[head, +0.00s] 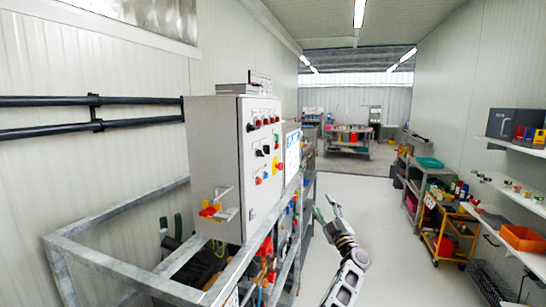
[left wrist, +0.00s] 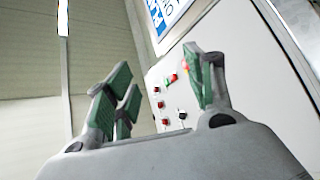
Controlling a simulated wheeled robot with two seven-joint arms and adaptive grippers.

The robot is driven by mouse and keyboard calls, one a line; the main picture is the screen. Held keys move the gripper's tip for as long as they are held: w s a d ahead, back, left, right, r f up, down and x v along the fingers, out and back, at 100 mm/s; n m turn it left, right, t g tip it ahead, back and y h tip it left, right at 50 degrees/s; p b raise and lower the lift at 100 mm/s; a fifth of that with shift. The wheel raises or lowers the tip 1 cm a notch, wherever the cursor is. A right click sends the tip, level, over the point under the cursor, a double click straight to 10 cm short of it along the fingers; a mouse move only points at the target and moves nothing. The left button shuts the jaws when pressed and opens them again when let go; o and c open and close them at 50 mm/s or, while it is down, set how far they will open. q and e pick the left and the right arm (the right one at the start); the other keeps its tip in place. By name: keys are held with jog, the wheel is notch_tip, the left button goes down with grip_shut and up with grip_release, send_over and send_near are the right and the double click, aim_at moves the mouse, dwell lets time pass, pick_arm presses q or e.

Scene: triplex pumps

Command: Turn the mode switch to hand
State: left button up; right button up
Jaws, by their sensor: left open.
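The grey control cabinet (head: 212,150) stands at centre left, its panel side carrying rows of lamps, buttons and black selector knobs. One black knob (head: 263,151) is mid-panel and another (head: 250,127) is higher up. I cannot tell which is the mode switch, nor read labels or positions. Black knobs also show in the left wrist view (left wrist: 182,115), small, between my fingers. My left gripper (head: 324,206) is open and empty, to the right of the cabinet and apart from it. In the left wrist view its green-padded fingers (left wrist: 158,68) spread before the panel. My right gripper is not visible.
A metal frame (head: 110,265) runs below and around the cabinet, with pipes and red and blue fittings (head: 265,250). A white sign (head: 292,150) stands beside the panel. Open floor (head: 385,215) lies right of my gripper. A yellow cart (head: 445,235) and shelves line the right wall.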

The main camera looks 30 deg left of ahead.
pick_arm(q)
jog(key=s+a+r+n+g+b, duration=0.2)
jog(key=s+r+n+g, duration=0.3)
jog(key=r, duration=0.5)
jog(key=s+a+r+n+g+b, duration=0.2)
jog(key=s+r+n+g, duration=0.3)
jog(key=r, duration=0.6)
jog(key=n+g, duration=0.2)
jog(key=n, duration=0.1)
jog(key=shift+s+n, duration=0.2)
jog(key=shift+n, duration=0.2)
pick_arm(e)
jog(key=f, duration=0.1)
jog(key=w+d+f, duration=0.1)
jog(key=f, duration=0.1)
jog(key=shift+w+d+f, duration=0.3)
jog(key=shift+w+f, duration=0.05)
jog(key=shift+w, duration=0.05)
pick_arm(q)
jog(key=shift+a+r, duration=0.1)
jog(key=shift+a, duration=0.05)
